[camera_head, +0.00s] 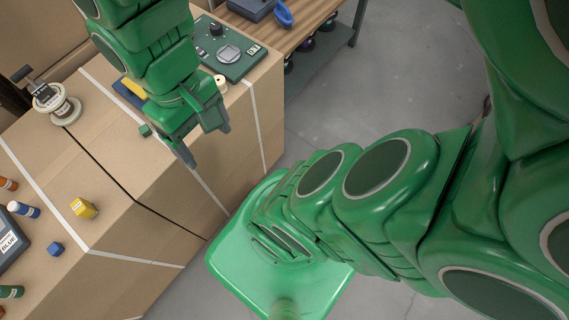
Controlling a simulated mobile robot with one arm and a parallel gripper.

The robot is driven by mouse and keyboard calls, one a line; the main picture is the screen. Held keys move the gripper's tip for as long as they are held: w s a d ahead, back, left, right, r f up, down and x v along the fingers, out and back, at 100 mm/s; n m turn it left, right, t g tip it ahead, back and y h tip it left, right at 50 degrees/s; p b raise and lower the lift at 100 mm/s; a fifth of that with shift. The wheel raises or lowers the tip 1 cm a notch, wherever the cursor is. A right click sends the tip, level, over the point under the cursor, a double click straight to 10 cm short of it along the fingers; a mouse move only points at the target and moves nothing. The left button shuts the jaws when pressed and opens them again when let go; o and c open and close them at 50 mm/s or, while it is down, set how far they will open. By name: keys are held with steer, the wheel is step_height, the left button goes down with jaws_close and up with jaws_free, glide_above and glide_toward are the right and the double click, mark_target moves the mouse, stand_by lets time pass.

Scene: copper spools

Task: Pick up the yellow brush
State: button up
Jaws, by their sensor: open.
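My gripper (204,140) is open and empty, pointing down over the front edge of the cardboard boxes. A yellow piece with a dark blue part (133,88) lies on the box top behind my arm, left of the wrist. My arm hides part of it. A small yellow block-like item (84,208) stands apart near the lower left. I cannot tell for certain which of the two yellow things is the brush. My gripper touches neither.
A green device with a dial (229,50) sits behind my gripper. A copper-coloured spool device (56,103) stands at left. A small blue cube (55,248), bottles (23,209) and a dark labelled tray (8,240) lie lower left. A wooden bench (285,35) stands behind.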

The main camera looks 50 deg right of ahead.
mark_target(77, 213)
steer(key=w+a+f+m+g+y, duration=0.1)
steer(key=w+a+f+m+y, duration=0.3)
steer(key=w+a, duration=0.5)
steer(key=w+a+f+m+g+y, duration=0.1)
steer(key=w+a+f+m+y, duration=0.35)
steer(key=a, duration=0.75)
steer(key=w+f+m+t+y, duration=0.1)
steer(key=w+f+m, duration=0.2)
steer(key=w+f, duration=0.1)
steer(key=w+a+f+m+t+y, duration=0.1)
steer(key=w+f+m+t+y, duration=0.1)
steer(key=w+f+m, duration=0.2)
steer(key=w+a+f+m+t+y, duration=0.1)
steer(key=w+f+m+t, duration=0.1)
steer(key=w+f, duration=0.3)
steer(key=shift+w+f+m, duration=0.15)
steer(key=shift+f+m, duration=0.3)
steer(key=shift+f, duration=0.55)
steer(key=shift+w+f+m, duration=0.1)
steer(key=shift+f+m, duration=0.3)
steer(key=shift+f, duration=0.55)
steer(key=shift+r+x, duration=0.15)
steer(key=shift+x, duration=1.8)
steer(key=shift+r+x, duration=0.15)
steer(key=shift+x, duration=1.8)
steer(key=shift+a, duration=0.1)
steer(key=c, duration=1.1)
steer(key=shift+o, duration=0.2)
steer(key=shift+w+r, duration=0.1)
steer(key=shift+r, duration=0.1)
